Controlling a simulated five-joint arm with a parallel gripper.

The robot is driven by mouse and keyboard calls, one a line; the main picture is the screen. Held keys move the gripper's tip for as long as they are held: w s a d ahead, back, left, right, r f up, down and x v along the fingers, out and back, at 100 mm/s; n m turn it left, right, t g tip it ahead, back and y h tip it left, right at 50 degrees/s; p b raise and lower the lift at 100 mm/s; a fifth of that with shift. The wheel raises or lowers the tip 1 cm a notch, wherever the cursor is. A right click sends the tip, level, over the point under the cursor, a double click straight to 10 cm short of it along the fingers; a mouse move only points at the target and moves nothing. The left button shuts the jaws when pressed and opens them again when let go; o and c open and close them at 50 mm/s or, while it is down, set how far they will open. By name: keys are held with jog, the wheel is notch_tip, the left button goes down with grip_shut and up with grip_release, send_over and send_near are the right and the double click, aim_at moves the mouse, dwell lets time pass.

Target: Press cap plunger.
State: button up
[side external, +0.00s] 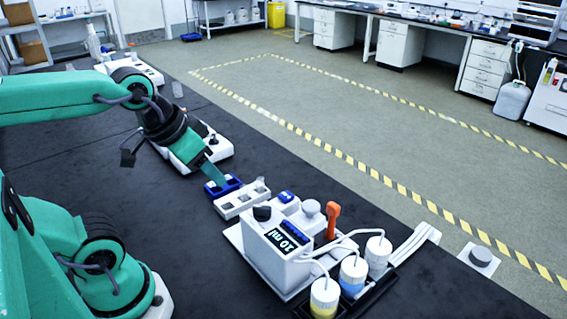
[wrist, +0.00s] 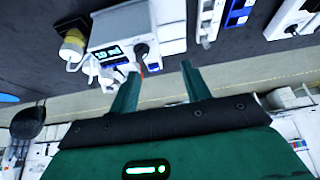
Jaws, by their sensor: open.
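My gripper (side external: 215,175) is open and empty in the side view, low beside a blue block (side external: 222,187) and left of a white dispenser (side external: 272,250) reading "10 ml". In the wrist view its two fingers stand apart (wrist: 159,68), with the dispenser (wrist: 118,22) upside down beyond them. I cannot tell which is the cap plunger. Neither is touched by my gripper.
A white rack (side external: 232,209) stands between my gripper and the dispenser. An orange lever (side external: 333,220) rises behind the dispenser. White-capped bottles with tubes, one yellow (side external: 323,302) and one blue (side external: 351,285), stand at its right.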

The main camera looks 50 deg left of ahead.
jog(key=shift+w+r, duration=0.1)
jog(key=c, duration=0.7)
jog(key=shift+w+d+r, duration=0.1)
grip_shut()
jog(key=w+d+r+g, duration=0.2)
jog(key=w+d+r, duration=0.1)
jog(key=w+d, duration=0.2)
jog(key=w+d+r+g, duration=0.3)
jog(key=w+d, duration=0.2)
jog(key=w, duration=0.5)
jog(key=shift+w, duration=0.2)
jog(key=shift+f, duration=0.1)
